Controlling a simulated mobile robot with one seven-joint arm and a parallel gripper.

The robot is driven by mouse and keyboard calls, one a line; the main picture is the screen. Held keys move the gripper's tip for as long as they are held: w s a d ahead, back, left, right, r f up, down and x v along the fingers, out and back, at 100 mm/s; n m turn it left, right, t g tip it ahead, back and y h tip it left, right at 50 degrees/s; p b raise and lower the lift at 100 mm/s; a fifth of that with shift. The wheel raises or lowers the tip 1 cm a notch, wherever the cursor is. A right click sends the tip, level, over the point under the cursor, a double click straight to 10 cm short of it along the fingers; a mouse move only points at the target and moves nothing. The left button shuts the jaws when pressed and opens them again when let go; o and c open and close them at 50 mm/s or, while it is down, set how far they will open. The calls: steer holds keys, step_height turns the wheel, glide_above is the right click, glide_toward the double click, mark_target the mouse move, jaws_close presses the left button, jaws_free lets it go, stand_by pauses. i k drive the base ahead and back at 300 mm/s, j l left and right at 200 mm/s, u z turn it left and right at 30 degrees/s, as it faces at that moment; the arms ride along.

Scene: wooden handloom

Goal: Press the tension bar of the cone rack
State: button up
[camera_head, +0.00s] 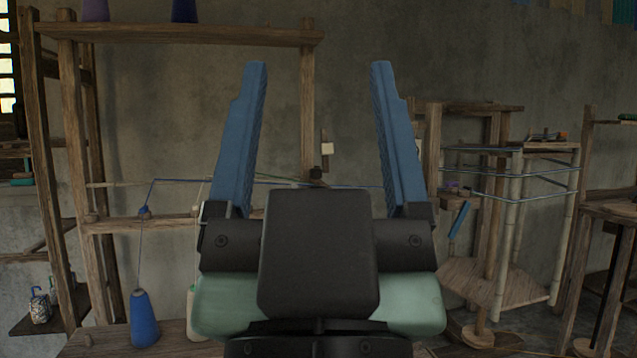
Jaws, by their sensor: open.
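My gripper (319,66) is in the middle of the view, with its two blue fingers pointing up and wide apart. Nothing is between them. Behind it stands the wooden cone rack (180,33), with upright posts and a top beam. A blue thread cone (144,320) stands on its lower board, its thread running up to a blue guide (145,211) and then right, behind my fingers. A pale cone (191,305) is partly hidden by my gripper. My gripper hides the rack's middle.
At right is a wooden and bamboo frame (507,235) with blue-grey strands and a low shelf. Another wooden stand (609,212) is at the far right. A small jar (40,308) sits at the lower left.

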mark_target(317, 182)
steer(key=l+u, duration=0.25)
steer(key=l, duration=0.6)
steer(key=l+u, duration=0.25)
steer(key=l, duration=0.55)
steer(key=i+j, duration=0.15)
steer(key=i, duration=0.35)
steer(key=i+j, duration=0.15)
steer(key=i, duration=0.4)
steer(key=i+j, duration=0.2)
steer(key=i, duration=0.3)
steer(key=i+j, duration=0.15)
steer(key=i, duration=0.4)
steer(key=i+z, duration=0.1)
steer(key=i, duration=0.4)
